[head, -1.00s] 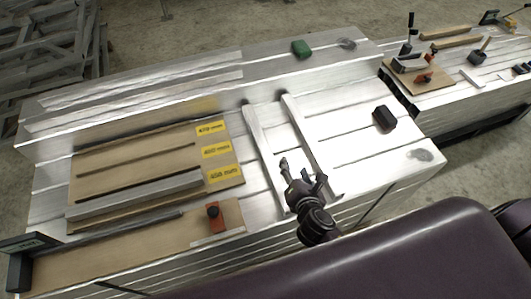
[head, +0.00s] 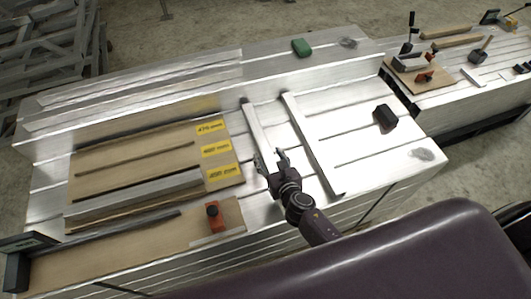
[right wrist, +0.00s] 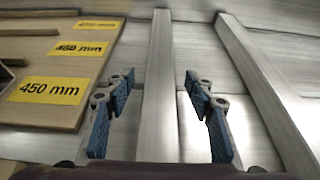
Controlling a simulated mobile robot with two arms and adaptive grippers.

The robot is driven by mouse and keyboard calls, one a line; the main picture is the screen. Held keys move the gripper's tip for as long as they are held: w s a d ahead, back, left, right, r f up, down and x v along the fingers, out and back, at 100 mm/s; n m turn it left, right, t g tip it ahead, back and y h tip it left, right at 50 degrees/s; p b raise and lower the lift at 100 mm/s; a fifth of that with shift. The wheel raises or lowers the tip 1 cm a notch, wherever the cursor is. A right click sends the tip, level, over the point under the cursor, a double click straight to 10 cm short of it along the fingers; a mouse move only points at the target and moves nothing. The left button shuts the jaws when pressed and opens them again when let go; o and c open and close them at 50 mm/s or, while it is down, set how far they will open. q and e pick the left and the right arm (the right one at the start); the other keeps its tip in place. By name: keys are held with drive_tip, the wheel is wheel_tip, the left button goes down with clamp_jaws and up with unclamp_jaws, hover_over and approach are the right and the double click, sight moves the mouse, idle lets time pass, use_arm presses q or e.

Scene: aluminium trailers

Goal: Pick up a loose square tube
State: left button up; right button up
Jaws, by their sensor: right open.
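Two loose square tubes lie roughly parallel on the metal worktop. The left tube (head: 256,126) runs up to my right gripper (head: 271,163); the right tube (head: 311,140) lies a little to its right. In the right wrist view the gripper (right wrist: 160,115) is open, with blue-padded fingers on either side of the left tube (right wrist: 157,75) and a gap on both sides. The right tube (right wrist: 262,80) lies outside the right finger. Another tube (head: 135,197) rests on the wooden board at left. My left gripper is not in view.
A wooden rack with yellow length labels (head: 215,149) stands left of the gripper; the 450 mm label (right wrist: 50,89) is nearest. The worktop right of the tubes is mostly clear.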

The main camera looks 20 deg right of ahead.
drive_tip(key=shift+c, duration=0.6)
clamp_jaws()
drive_tip(key=shift+w+r, duration=0.1)
drive_tip(key=shift+r, duration=0.1)
